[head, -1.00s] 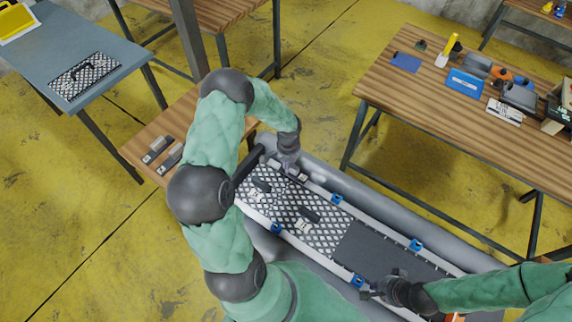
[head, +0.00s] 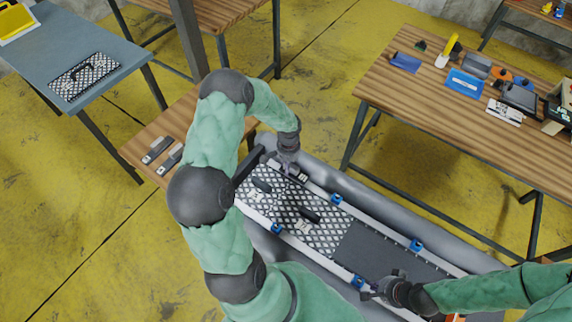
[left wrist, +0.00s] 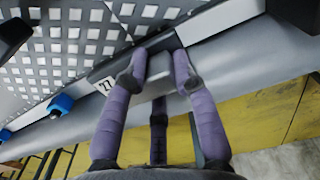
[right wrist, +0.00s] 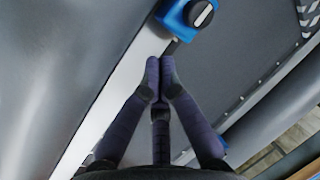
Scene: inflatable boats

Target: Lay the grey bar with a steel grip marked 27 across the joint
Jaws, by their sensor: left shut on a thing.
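My left gripper (left wrist: 158,72) is shut on the steel grip (left wrist: 160,68) of a dark grey bar (left wrist: 112,66) with a white label reading 27. The bar is at the edge of the white-patterned floor panels (left wrist: 60,52), beside the boat's pale side rail; whether it touches them is unclear. In the head view my left gripper (head: 287,160) is at the boat's far left end, partly hiding the bar. The joint itself cannot be made out clearly. My right gripper (right wrist: 160,65) is shut and empty over the near rail, close to a blue clamp (right wrist: 186,16); it also shows in the head view (head: 372,293).
The grey inflatable boat (head: 440,244) has several blue clamps along its rails and a plain dark floor panel (head: 375,250). A small wooden table (head: 143,138) with two grey bars (head: 158,149) stands left. A wooden table (head: 440,105) with tools stands behind right.

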